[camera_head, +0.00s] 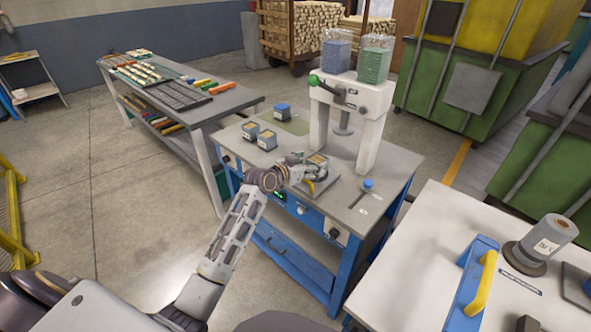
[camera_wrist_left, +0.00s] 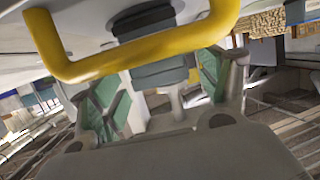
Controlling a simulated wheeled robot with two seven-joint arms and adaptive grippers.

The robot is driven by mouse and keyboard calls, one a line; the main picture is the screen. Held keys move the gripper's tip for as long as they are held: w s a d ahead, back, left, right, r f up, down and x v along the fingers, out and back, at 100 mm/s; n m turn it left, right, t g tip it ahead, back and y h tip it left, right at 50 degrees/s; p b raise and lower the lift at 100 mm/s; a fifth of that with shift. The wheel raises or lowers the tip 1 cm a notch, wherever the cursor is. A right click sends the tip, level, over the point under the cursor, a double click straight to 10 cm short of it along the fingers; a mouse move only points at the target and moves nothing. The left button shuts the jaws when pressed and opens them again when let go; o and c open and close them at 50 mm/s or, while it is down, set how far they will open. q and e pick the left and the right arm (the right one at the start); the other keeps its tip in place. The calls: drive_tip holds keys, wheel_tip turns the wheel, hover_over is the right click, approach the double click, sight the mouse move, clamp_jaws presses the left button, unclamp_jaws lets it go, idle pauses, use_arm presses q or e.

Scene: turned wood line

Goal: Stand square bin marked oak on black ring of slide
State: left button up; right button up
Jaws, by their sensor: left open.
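My left gripper (camera_head: 304,172) is open at the front of the press on the blue workbench. A yellow handle (camera_wrist_left: 140,48) crosses close in front of the camera in the left wrist view, and the open green-padded fingers (camera_wrist_left: 155,95) show beyond it. In the head view the handle (camera_head: 310,187) is beside the gripper, at the slide plate (camera_head: 325,181). A small dark bin with a tan top (camera_head: 317,160) is just behind the gripper, partly hidden. The black ring cannot be made out.
The white press (camera_head: 365,100) carries two clear hoppers and a green-knobbed lever. A blue-knobbed part (camera_head: 367,184) is at the bench's right. A white table (camera_head: 430,255) at right holds a blue block with a yellow handle (camera_head: 484,282) and a grey cylinder (camera_head: 549,240).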

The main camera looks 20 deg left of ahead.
use_arm(q)
drive_tip(key=v, duration=0.7)
drive_tip(key=shift+s, duration=0.35)
drive_tip(key=shift+a+r, duration=0.1)
drive_tip(key=shift+r, duration=0.05)
use_arm(e)
drive_tip(key=shift+a, duration=0.2)
